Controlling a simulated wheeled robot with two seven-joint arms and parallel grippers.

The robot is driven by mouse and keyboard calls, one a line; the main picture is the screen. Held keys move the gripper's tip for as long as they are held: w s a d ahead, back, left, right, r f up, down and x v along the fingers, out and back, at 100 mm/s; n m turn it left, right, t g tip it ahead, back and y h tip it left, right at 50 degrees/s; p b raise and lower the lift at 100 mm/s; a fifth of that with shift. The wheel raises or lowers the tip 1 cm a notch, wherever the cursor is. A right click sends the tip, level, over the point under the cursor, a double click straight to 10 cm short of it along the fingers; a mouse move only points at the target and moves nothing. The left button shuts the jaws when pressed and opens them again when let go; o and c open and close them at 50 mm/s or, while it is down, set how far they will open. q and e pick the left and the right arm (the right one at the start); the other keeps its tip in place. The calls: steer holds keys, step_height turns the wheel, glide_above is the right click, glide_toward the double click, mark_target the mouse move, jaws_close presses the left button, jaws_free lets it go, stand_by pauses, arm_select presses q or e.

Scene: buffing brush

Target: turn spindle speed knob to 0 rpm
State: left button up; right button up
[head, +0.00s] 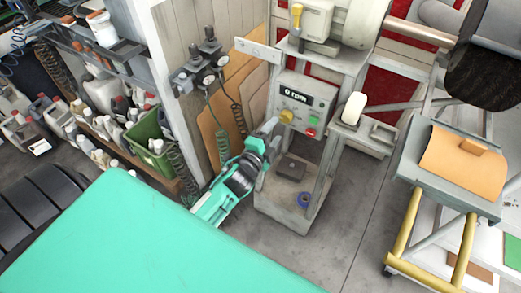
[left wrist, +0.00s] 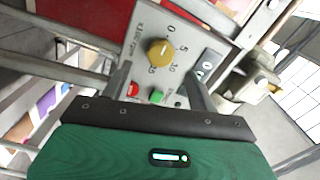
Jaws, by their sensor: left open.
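The yellow spindle speed knob (head: 287,116) is on the grey control panel, below a display (head: 296,95) that reads "0 rpm". In the left wrist view the knob (left wrist: 160,52) shows a light mark pointing towards the 0 on its printed scale. My left gripper (head: 272,126) is close to the panel, just left of and below the knob. In the left wrist view its open fingers (left wrist: 162,80) are spread to either side below the knob, with nothing between them. I cannot tell whether a finger touches the panel. My right gripper is not in view.
A red button (head: 310,133) and a green button (head: 313,121) sit beside and below the knob. A cart with an orange sheet (head: 465,160) stands further right. Bare floor lies between them.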

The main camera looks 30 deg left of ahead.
arm_select(q)
steer(key=s+b, duration=0.1)
steer(key=s, duration=0.7)
steer(key=shift+a, duration=0.15)
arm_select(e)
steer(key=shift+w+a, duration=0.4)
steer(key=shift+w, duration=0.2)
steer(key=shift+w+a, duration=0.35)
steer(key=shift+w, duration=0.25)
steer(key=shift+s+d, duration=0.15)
